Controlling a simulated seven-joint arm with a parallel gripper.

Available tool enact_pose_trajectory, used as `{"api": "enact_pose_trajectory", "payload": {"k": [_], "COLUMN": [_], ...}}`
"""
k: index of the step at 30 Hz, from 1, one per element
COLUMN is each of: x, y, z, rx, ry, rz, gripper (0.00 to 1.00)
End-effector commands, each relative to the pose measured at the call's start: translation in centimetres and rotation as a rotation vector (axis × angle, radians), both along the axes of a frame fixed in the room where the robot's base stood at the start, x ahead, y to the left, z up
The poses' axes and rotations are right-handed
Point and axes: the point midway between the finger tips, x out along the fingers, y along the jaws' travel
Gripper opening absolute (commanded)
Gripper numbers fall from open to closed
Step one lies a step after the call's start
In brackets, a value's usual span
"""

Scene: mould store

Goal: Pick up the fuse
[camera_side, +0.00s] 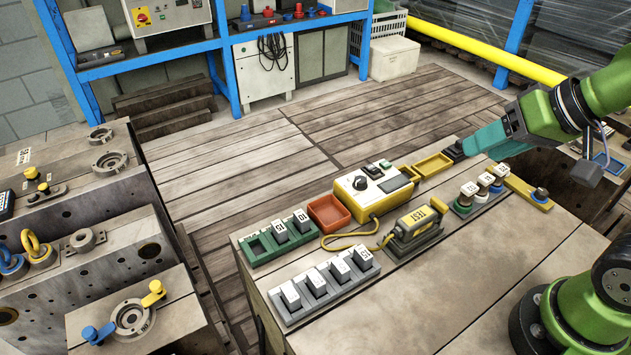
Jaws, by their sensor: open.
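Several grey-and-white blocks (316,281) that look like plug-in fuses stand in a grey rack (296,316) at the bench's front left. Two darker, numbered blocks (280,231) stand in a green rack (258,247) behind it. Several cylinders with white caps (468,190) stand in a small rack at the right; they may also be fuses. I cannot tell which piece is the task's fuse. My gripper (455,150) reaches in from the right, its dark tips near the yellow tray (433,163). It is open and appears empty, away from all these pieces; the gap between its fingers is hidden.
A yellow tester box (373,194) with a cable stands mid-bench, beside an orange tray (328,212). A device marked TEST (416,228) sits in a dark cradle. A yellow bar (528,194) lies at the right. The front right of the bench (470,285) is clear.

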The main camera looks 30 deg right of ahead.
Motion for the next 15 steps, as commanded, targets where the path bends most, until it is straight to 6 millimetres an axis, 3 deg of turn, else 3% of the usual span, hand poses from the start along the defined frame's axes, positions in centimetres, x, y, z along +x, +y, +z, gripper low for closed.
{"api": "enact_pose_trajectory", "payload": {"k": [8, 11, 15], "x": [0.0, 0.2, 1.9], "y": [0.2, 1.5, 5.1], "z": [0.0, -1.0, -1.7], "rx": [0.000, -0.002, -0.035], "ry": [0.002, 0.048, 0.149], "rz": [0.009, 0.064, 0.203], "gripper": [0.51, 0.51, 0.51]}}
